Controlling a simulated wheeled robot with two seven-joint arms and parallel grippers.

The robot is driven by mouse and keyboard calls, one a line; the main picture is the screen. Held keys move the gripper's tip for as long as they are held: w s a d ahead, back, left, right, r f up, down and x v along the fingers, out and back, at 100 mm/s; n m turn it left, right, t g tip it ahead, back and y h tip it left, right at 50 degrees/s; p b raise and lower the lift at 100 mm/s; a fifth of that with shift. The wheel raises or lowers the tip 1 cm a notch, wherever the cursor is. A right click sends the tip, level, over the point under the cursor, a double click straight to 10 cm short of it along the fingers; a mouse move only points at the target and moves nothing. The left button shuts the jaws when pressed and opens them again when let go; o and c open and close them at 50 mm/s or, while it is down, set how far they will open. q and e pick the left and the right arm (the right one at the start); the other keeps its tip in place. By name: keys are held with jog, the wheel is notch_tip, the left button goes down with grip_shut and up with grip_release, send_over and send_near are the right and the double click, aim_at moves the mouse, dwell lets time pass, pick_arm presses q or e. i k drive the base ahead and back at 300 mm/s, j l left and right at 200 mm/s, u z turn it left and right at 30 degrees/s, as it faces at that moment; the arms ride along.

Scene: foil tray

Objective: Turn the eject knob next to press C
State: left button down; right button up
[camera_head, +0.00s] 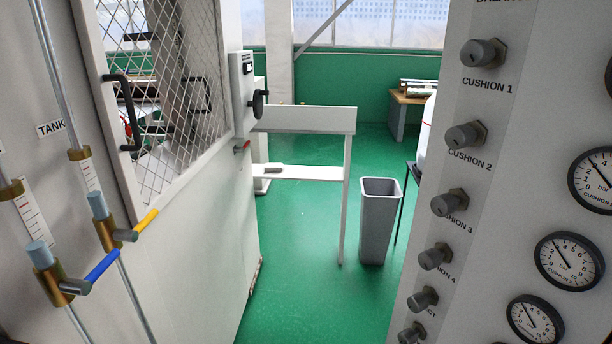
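On the grey panel at the right, a column of hexagonal-based knobs runs downward. The labels under the upper ones read CUSHION 1 to CUSHION 4. Below the CUSHION 4 knob (435,256) is another grey knob (422,299). Its label is small and partly hidden; it seems to end in "CT", so it may be the eject knob. One more knob (411,333) sits at the bottom edge, its label out of view. No lettering for press C is readable. Neither gripper is in view.
A white cabinet with a mesh door (170,90) and valves with yellow (146,220) and blue (102,266) handles stands left. A grey bin (378,222) and white rail frame (305,120) stand behind. Pressure gauges (569,261) line the right panel. Green floor between is clear.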

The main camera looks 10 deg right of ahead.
aim_at(418, 302)
jog(key=z, duration=1.4)
